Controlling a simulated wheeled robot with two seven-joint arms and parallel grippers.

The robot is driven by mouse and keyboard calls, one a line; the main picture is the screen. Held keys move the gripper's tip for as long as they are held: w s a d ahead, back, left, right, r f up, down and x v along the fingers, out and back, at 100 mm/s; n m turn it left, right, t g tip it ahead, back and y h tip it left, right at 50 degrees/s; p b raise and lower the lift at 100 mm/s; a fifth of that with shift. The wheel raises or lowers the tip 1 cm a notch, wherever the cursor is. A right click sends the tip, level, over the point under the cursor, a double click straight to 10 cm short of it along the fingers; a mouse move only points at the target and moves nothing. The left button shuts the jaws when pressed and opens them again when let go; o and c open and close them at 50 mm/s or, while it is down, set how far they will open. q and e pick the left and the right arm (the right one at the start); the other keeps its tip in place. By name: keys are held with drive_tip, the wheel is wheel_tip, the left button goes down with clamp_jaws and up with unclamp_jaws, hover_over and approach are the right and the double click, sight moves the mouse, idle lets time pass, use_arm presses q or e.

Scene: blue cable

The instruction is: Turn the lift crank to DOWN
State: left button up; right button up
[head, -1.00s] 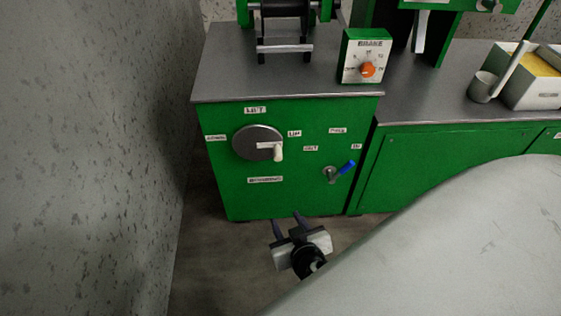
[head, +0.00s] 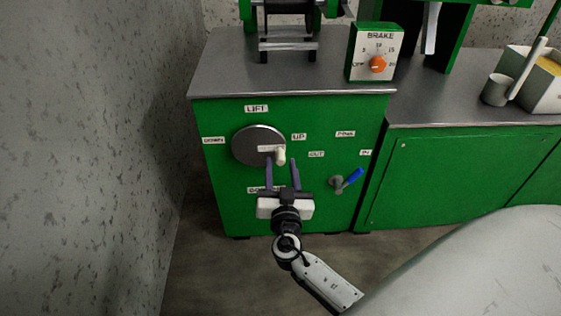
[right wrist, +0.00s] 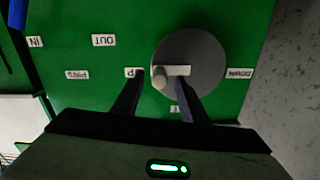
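The lift crank is a grey disc (head: 256,143) on the front of the green cabinet, with a pale arm and a white knob (head: 281,156) toward its right side, near the UP label (head: 299,137). The DOWN label (head: 213,140) is left of the disc and the LIFT label (head: 256,108) is above it. My right gripper (head: 282,162) is open, its two dark fingers pointing at the crank on either side of the knob. In the right wrist view the knob (right wrist: 159,77) shows between the open fingertips (right wrist: 160,74); whether they touch it I cannot tell. My left gripper is not in view.
A blue-handled lever (head: 350,179) sits right of the crank by the PINS, OUT and IN labels. A BRAKE box (head: 377,52) with an orange dial stands on the cabinet top. A speckled wall (head: 90,150) rises close on the left.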

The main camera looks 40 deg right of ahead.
drive_tip(key=shift+x, duration=1.2)
clamp_jaws()
